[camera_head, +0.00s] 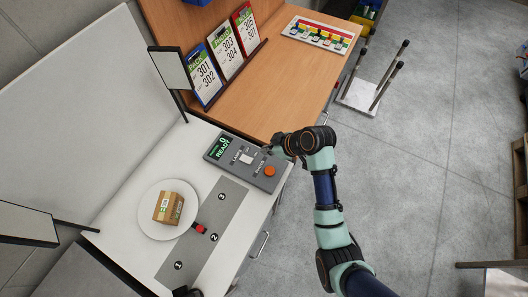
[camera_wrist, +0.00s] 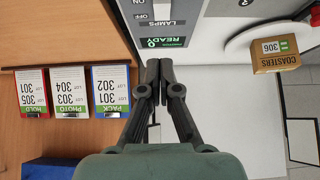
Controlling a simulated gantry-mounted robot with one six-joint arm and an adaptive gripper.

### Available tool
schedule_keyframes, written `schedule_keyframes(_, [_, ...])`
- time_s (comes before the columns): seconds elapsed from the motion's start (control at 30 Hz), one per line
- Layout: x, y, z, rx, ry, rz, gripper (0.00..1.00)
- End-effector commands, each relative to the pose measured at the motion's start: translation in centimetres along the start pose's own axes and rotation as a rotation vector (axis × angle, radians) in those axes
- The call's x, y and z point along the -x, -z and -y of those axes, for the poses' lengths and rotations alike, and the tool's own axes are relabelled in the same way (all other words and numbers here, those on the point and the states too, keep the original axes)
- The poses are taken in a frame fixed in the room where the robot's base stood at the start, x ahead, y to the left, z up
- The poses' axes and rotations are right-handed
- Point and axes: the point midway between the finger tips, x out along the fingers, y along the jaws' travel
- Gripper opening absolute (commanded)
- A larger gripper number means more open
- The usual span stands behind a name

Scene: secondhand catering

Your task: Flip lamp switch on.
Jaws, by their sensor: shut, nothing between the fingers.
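The grey control box (camera_head: 240,160) sits on the white table near its right edge. It has a white lamp switch (camera_head: 247,157), an orange button (camera_head: 269,171) and a green display (camera_head: 221,147) reading READY. In the wrist view the box is upside down at the top edge; the white switch (camera_wrist: 163,11) is partly cut off, beside the words LAMPS, OFF and ON. Its rocker position is hard to tell. My gripper (camera_wrist: 158,64) is shut and empty, its fingertips beside the display edge. In the head view my gripper (camera_head: 271,149) is mostly hidden at the box's upper right.
A cardboard box (camera_head: 168,207) sits on a round white plate (camera_head: 148,222). A grey numbered mat (camera_head: 232,194) lies beside it. Lot cards (camera_head: 226,50) stand on the wooden table.

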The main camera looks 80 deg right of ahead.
Motion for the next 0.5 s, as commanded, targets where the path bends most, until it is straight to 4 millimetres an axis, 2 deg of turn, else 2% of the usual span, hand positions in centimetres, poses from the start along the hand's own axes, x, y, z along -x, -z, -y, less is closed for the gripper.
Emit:
schedule_keyframes(0.3, [-0.2, 0.0, 0.1, 0.0, 0.001, 0.001, 0.0])
schedule_keyframes(0.37, [-0.7, 0.0, 0.1, 0.0, 0.001, 0.001, 0.0])
schedule_keyframes(0.5, [-3.0, 0.0, 0.2, 0.0, 0.003, 0.003, 0.0])
